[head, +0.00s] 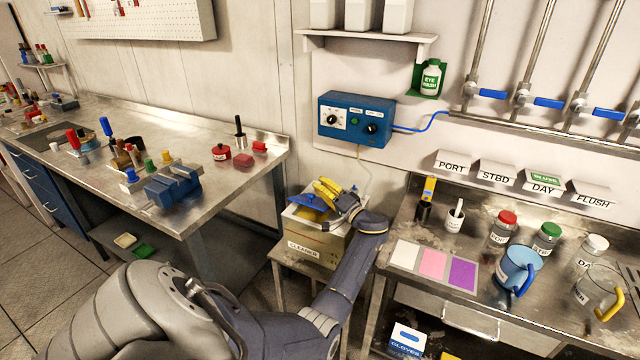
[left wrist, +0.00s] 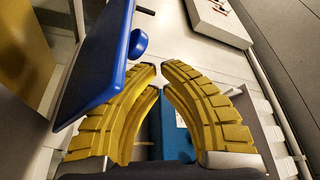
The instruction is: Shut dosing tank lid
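The dosing tank (head: 318,246) is a yellowish box with a white rim and a CLEANER label, on a low stand between the two benches. Its blue lid (head: 308,202) shows partly beside my gripper and looks tilted; its exact angle is unclear. In the left wrist view the lid (left wrist: 92,68) is a blue panel with a round knob, left of my fingers and overlapping the left one; contact cannot be told. My left gripper (head: 327,188) is above the tank. Its yellow fingers (left wrist: 160,72) have their tips nearly together, with nothing between them. My right gripper is not in view.
A blue control box (head: 355,119) hangs on the wall behind the tank. The left bench (head: 225,185) holds a blue vise and tools. The right bench (head: 400,290) holds jars, a blue jug (head: 518,268) and a colour card. A shelf (head: 368,42) is above.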

